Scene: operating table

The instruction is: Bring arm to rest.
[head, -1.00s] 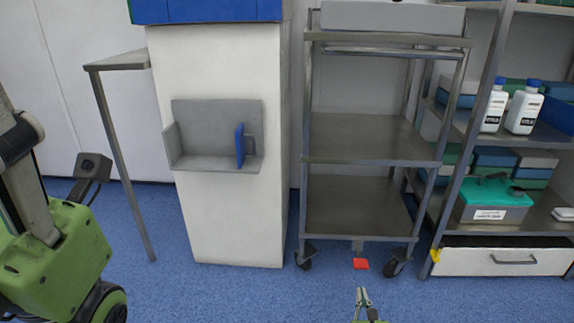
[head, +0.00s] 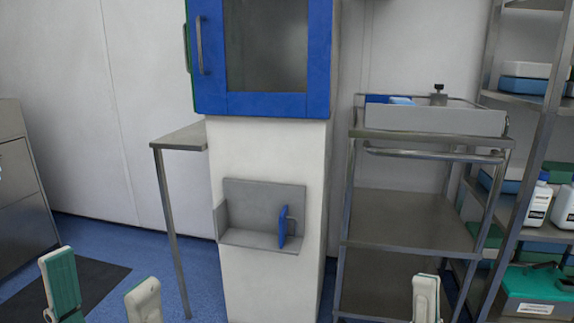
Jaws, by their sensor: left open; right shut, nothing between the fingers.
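My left gripper (head: 100,272) is at the bottom left of the head view. Its two pale, green-edged fingers point up and stand well apart, with nothing between them. My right gripper (head: 425,290) is at the bottom, right of centre, in front of the metal cart. Its fingers point up and are closed together, with nothing seen in them. The rest of both arms is below the picture edge. Neither gripper appears to touch anything.
A white column with a blue-framed cabinet (head: 262,105) stands in the middle, a grey holder (head: 262,194) on its front. A metal cart (head: 400,205) and a stocked shelf rack (head: 548,112) are at right. A small side table (head: 180,138) is left of the column.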

